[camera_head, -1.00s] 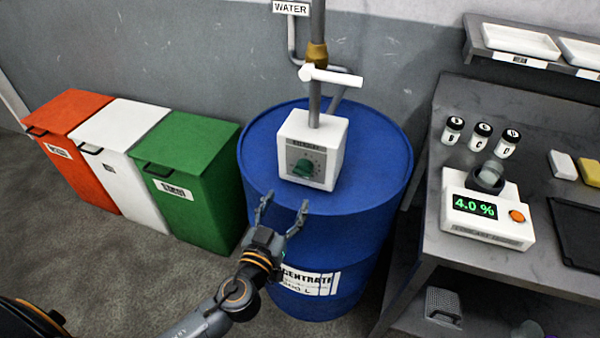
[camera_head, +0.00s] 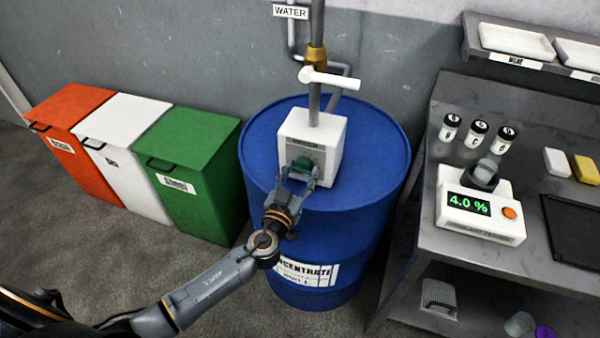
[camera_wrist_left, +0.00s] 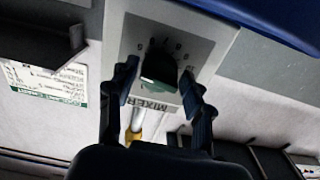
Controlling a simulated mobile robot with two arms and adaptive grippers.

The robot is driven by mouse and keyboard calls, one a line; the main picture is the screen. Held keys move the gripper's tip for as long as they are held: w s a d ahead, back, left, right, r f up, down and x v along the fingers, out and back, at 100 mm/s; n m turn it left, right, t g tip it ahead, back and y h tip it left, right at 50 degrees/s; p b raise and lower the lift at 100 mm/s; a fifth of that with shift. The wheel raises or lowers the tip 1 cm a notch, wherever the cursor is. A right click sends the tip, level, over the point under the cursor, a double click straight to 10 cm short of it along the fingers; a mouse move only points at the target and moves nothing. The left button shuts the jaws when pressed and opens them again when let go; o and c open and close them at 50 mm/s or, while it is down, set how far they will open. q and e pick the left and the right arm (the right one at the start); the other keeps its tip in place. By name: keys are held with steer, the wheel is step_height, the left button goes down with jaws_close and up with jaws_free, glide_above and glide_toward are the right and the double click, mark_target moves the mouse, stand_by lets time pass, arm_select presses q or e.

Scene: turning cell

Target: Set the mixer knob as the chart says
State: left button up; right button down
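The white mixer box (camera_head: 326,133) sits on the blue concentrate drum (camera_head: 262,140), with a pipe running up from it. Its green knob (camera_head: 302,164) is on the grey front plate. My left gripper (camera_head: 299,176) is at that front, its fingers apart on either side of the knob. In the left wrist view, the knob (camera_wrist_left: 160,64) shows between and just past the fingertips (camera_wrist_left: 160,85), with no clear contact. A printed sheet (camera_wrist_left: 48,95) at the left there is unreadable. My right gripper is out of view.
A bench (camera_head: 425,215) at the right carries a meter (camera_head: 470,205) reading 4.0 %, several small bottles and a dark mat. Red, white and green bins (camera_head: 195,160) stand left of the drum. A white lever (camera_head: 328,77) crosses the pipe above the mixer.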

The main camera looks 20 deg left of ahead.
arm_select(q)
steer(key=c, duration=0.6)
steer(key=shift+m, duration=0.3)
